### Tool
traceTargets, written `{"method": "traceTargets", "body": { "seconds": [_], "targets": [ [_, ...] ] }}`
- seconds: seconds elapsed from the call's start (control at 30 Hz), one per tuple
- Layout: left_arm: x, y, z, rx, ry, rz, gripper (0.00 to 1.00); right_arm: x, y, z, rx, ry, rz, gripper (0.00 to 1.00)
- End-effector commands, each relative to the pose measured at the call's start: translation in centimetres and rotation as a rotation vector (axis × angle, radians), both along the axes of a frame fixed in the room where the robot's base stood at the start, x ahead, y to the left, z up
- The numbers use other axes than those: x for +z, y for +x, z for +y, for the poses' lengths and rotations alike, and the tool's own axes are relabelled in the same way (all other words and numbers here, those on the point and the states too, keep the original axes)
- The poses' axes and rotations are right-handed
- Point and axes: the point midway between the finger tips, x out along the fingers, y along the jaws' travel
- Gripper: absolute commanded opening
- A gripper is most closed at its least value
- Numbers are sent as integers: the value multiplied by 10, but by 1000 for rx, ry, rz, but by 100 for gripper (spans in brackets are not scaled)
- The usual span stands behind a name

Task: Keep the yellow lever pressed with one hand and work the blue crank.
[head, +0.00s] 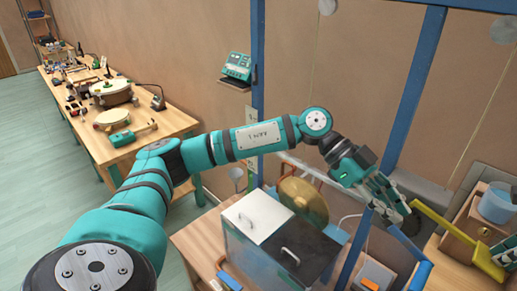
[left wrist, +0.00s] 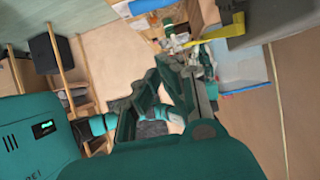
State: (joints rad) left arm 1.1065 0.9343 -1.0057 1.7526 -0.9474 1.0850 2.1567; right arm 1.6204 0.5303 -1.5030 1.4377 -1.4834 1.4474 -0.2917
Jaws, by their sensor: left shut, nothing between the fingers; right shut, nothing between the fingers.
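The yellow lever (head: 440,222) is a long flat bar at the right of the head view, slanting down to a broad yellow end. A yellow bar, probably the lever, also shows beyond my fingers in the left wrist view (left wrist: 212,34). My left gripper (head: 392,212) is shut and empty, just left of the lever's upper end; I see no clear contact. Its fingers also show in the left wrist view (left wrist: 182,72). My right gripper (head: 502,248) is only partly seen at the right edge, near the lever's lower end. I cannot make out the blue crank for certain.
Blue frame posts (head: 415,80) stand close to my left arm. Below it are a grey chest (head: 305,245) with a pale lid and a brass gong (head: 305,198). A blue tub (head: 497,203) sits at the right. A cluttered wooden bench (head: 165,122) stands at the left.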

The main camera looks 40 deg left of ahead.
Motion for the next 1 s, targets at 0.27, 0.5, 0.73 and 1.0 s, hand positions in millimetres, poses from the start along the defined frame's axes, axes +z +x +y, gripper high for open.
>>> {"method": "traceTargets", "body": {
  "seconds": [0.27,0.5,0.73,1.0],
  "targets": [
    [1,0,0,0,0,0,0,1,0,0,0,-1,1,0],
    [11,0,0,0,0,0,0,20,0,1,0,0,0,0],
    [23,0,0,0,0,0,0,44,0,1,0,0,0,0],
    [36,0,0,0,0,0,0,71,0,2,0,0,0,0]
  ]
}}
